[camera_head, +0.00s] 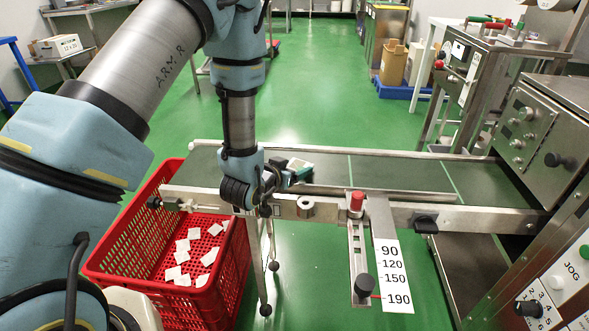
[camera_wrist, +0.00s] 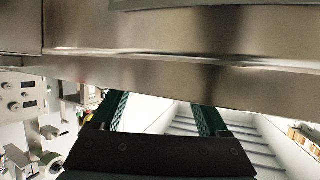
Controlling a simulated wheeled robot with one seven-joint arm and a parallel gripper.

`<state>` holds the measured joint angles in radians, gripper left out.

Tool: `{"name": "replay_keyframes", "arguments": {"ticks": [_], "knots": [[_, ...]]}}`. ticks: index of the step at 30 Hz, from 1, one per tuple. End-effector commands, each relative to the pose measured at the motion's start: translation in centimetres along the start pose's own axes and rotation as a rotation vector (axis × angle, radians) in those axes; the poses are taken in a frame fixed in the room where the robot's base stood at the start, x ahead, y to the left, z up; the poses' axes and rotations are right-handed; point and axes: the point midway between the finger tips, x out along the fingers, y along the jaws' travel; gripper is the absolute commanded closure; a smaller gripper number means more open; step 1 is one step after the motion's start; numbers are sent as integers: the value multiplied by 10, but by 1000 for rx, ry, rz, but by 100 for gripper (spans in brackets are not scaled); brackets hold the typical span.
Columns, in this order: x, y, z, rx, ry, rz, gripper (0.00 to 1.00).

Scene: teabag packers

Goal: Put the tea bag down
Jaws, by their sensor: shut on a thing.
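My gripper (camera_head: 300,172) reaches over the near left part of the conveyor, low above its dark green belt (camera_head: 400,172). In the wrist view, my gripper (camera_wrist: 162,105) shows two green fingers rising from a dark body, with a gap visible between them. Several white tea bags (camera_head: 182,257) lie loose inside the red crate (camera_head: 120,284) below the conveyor's left end.
A steel machine (camera_head: 545,125) with knobs stands at the conveyor's right end. The near rail (camera_head: 460,217) carries a red knob (camera_head: 356,201) and a number scale (camera_head: 392,275). A broad metal surface (camera_wrist: 190,55) crosses the wrist view close by. Open green floor lies behind.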

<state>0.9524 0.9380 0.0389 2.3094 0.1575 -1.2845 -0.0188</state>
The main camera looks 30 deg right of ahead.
Motion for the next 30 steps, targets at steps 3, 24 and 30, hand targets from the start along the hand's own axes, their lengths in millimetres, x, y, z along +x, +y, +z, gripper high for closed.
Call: {"name": "replay_keyframes", "arguments": {"ticks": [3,24,30], "knots": [[2,0,5,0,2,0,72],[3,0,7,0,1,0,0],[1,0,2,0,1,0,0]]}}
